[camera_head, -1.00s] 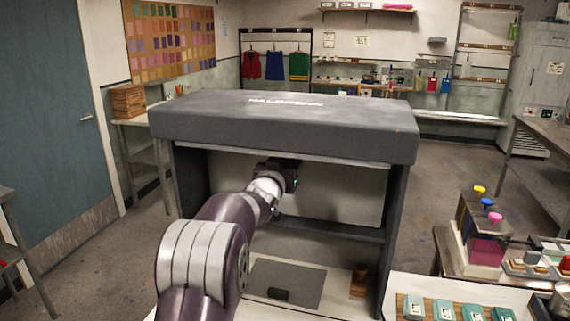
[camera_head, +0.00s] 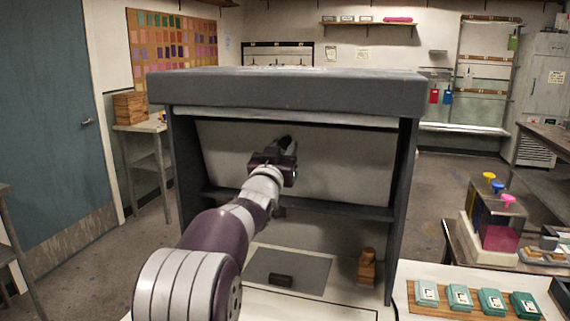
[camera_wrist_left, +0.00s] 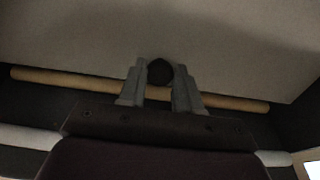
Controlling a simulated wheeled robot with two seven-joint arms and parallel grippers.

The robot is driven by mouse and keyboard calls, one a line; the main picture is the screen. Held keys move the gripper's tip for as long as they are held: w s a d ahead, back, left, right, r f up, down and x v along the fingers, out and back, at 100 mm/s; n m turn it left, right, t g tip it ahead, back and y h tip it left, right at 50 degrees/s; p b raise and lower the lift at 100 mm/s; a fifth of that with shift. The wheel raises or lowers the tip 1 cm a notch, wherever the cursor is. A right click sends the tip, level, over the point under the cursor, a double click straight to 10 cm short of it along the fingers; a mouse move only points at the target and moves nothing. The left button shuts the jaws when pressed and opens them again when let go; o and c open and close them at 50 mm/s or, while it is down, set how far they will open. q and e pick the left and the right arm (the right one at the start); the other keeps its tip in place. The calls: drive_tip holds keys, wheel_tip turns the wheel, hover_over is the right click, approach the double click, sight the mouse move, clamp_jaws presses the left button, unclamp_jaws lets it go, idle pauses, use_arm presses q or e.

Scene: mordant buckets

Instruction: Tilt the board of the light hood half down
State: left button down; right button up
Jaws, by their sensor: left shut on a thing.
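The light hood (camera_head: 290,93) is a large dark grey box with an open front, standing in the middle of the head view. Its pale board (camera_head: 345,165) shows inside the opening, under the top, and seems to lean. My left gripper (camera_head: 285,150) reaches into the hood in front of the board. In the left wrist view its two fingers are shut on a dark round knob (camera_wrist_left: 160,72) at the board's pale face (camera_wrist_left: 230,40). My arm hides part of the opening. My right gripper is not in view.
A wooden rod (camera_wrist_left: 60,82) runs behind the fingers. Inside the hood are a dark crossbar (camera_head: 340,209), a grey mat (camera_head: 310,270) and a brown wooden object (camera_head: 367,268). The hood's side walls (camera_head: 404,190) flank the arm. Teal blocks (camera_head: 460,298) sit at the right.

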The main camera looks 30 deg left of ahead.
use_arm(q)
drive_tip(key=shift+r, duration=0.1)
drive_tip(key=c, duration=0.8)
unclamp_jaws()
drive_tip(key=shift+s, duration=0.1)
drive_tip(key=b+v, duration=0.3)
drive_tip(key=v, duration=0.9)
drive_tip(key=shift+s, duration=0.3)
